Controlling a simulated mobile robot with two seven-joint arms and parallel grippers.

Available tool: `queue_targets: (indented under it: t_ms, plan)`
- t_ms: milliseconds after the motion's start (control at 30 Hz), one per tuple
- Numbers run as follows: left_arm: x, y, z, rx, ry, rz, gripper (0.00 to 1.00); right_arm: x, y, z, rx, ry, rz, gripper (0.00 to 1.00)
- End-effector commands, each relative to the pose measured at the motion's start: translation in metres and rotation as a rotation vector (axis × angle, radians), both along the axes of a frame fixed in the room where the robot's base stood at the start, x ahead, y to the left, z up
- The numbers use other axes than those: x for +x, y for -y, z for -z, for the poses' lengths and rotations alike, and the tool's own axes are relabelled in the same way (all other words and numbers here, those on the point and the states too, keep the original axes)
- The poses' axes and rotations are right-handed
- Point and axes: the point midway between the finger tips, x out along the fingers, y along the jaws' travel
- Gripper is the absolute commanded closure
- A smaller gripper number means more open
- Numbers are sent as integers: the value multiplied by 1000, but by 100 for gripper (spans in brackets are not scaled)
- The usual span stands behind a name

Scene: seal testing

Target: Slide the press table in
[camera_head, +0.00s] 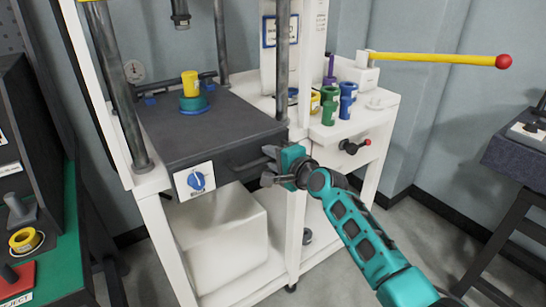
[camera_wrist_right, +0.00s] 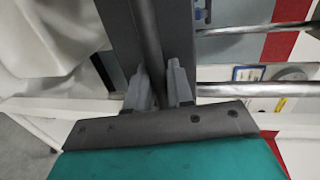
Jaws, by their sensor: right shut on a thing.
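The press table (camera_head: 205,140) is a dark grey slab in the white press frame, between the round metal columns. A yellow piece on a teal piece with a blue base (camera_head: 191,95) stands on it. A bar handle (camera_head: 246,167) sits at its front right; the bar (camera_wrist_right: 150,45) also runs between the fingers in the right wrist view. My right gripper (camera_head: 270,166) is at this handle, shut on it; the fingers (camera_wrist_right: 160,88) flank the bar in the wrist view. The gripper partly hides the handle. My left gripper is not in view.
A white block (camera_head: 225,240) stands underneath. Coloured fittings (camera_head: 330,105) stand on the white bench at right, below a yellow lever (camera_head: 430,59).

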Motion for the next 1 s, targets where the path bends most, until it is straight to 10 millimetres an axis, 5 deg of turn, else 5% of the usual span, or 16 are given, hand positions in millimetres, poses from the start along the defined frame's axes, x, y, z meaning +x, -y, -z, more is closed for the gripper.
queue_targets:
  t_ms: [200, 633, 1000]
  plan:
    - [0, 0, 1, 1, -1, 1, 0, 1, -1, -5, 5, 10, 3, 62]
    - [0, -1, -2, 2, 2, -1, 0, -4, 3, -5, 3, 5, 1, 62]
    - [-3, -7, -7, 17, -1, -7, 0, -29, 23, -11, 4, 6, 2, 62]
